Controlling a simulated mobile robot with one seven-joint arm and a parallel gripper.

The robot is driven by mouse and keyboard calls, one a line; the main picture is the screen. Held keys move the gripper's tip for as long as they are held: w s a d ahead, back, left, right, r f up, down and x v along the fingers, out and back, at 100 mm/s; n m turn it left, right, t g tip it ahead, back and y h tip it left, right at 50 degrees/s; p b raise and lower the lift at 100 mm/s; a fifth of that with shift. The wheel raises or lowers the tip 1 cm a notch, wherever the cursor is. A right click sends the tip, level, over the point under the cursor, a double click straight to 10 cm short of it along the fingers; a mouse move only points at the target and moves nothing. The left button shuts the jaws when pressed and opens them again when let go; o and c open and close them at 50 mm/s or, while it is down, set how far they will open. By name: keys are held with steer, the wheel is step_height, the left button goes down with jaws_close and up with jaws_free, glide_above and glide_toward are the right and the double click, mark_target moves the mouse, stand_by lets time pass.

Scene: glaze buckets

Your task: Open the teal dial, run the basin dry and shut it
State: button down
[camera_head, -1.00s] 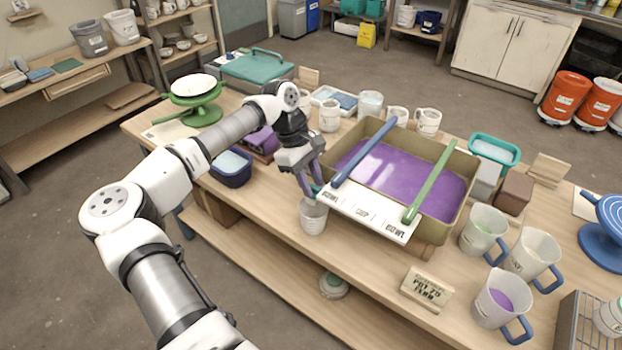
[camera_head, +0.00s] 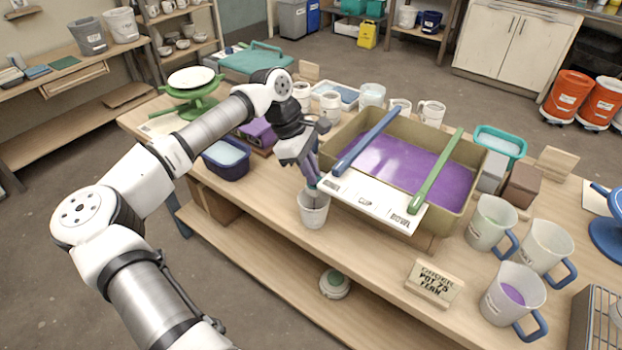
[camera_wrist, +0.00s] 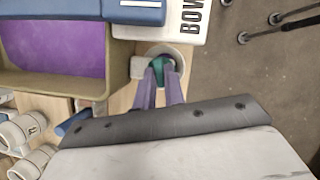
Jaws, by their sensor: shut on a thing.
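The tan basin (camera_head: 466,197) stands on the bench with purple glaze (camera_head: 408,170) in it; it also shows in the wrist view (camera_wrist: 118,62). The teal dial (camera_wrist: 162,66) is at the basin's near left corner, partly hidden by my fingers. My gripper (camera_head: 313,186) reaches down to it from above, and its purple fingers are shut on the dial. A small white bucket (camera_head: 313,210) stands right under the dial.
A blue bar (camera_head: 366,141) and a green bar (camera_head: 436,172) lie across the basin, with a white lettered board (camera_head: 373,203) at its front. Several mugs stand right, including one with purple glaze (camera_head: 513,295). A wooden sign (camera_head: 434,284) stands at the front edge.

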steer(key=n+b, duration=0.2)
steer(key=n+t+b, duration=0.1)
steer(key=n+b, duration=0.1)
steer(key=b, duration=0.1)
steer(key=n+t+b, duration=0.1)
steer(key=n+b, duration=0.1)
steer(key=b, duration=0.1)
steer(key=shift+s+f+n, duration=0.25)
steer(key=shift+f+n, duration=0.05)
steer(key=n+b, duration=0.1)
steer(key=b, duration=0.1)
steer(key=n+t+b, duration=0.1)
steer(key=n+b, duration=0.1)
steer(key=shift+s+r+t+y, duration=0.1)
steer(key=shift+s+t+y, duration=0.05)
steer(key=shift+t+y, duration=0.15)
steer(key=shift+d+r+n+t+b, duration=0.15)
steer(key=shift+n+t+b, duration=0.25)
steer(key=shift+n+b, duration=0.6)
steer(key=shift+r, duration=0.1)
steer(key=c, duration=1.5)
jaws_free()
steer(key=v, duration=1.4)
steer(key=shift+d, duration=0.15)
